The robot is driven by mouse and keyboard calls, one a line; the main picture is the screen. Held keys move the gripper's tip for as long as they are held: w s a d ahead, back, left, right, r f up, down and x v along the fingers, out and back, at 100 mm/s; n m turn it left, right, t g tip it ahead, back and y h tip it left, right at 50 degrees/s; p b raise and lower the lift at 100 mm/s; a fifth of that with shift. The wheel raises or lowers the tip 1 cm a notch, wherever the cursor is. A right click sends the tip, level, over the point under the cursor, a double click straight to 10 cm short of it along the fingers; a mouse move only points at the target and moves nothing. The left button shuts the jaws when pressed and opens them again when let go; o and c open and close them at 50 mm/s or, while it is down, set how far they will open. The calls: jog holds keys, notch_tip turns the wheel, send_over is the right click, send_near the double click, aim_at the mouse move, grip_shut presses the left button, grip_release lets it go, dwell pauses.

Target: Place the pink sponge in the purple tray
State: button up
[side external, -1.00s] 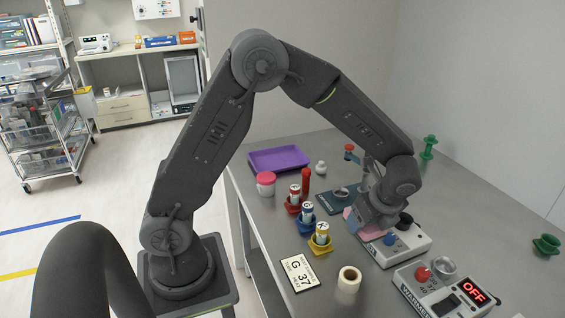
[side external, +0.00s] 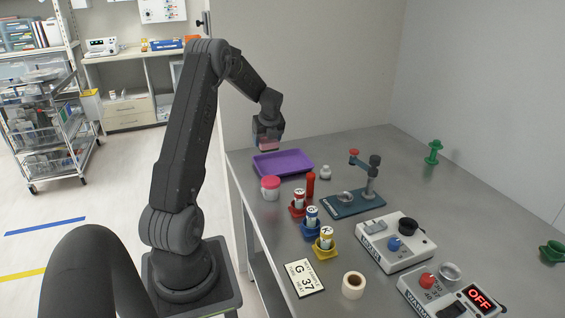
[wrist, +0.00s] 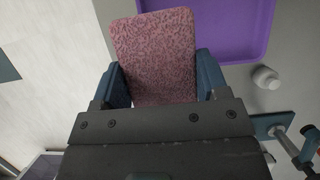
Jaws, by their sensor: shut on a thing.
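My gripper (side external: 267,143) is shut on the pink sponge (wrist: 156,55), which sits between the two blue fingers in the wrist view. In the side view a small strip of the sponge (side external: 268,144) shows under my gripper, in the air above the back left of the table. The purple tray (side external: 284,169) lies on the table, empty, below my gripper. In the wrist view the tray (wrist: 232,59) is to the right of the sponge. The sponge is apart from the tray.
A pink-lidded jar (side external: 270,188) and a white knobbed item (side external: 325,172) stand close to the tray. A red cylinder (side external: 310,186), several battery-like cells in colored holders, a blue-based stand (side external: 352,203) and two control boxes are nearer the front. The back right table is mostly clear.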

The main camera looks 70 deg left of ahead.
jog(key=s+a, duration=0.4)
send_over(282, 164)
jog(key=d, duration=0.2)
jog(key=f, duration=0.6)
jog(key=shift+a+f, duration=0.25)
jog(key=shift+f, duration=2.15)
jog(key=o, duration=0.9)
jog(key=shift+f, duration=0.15)
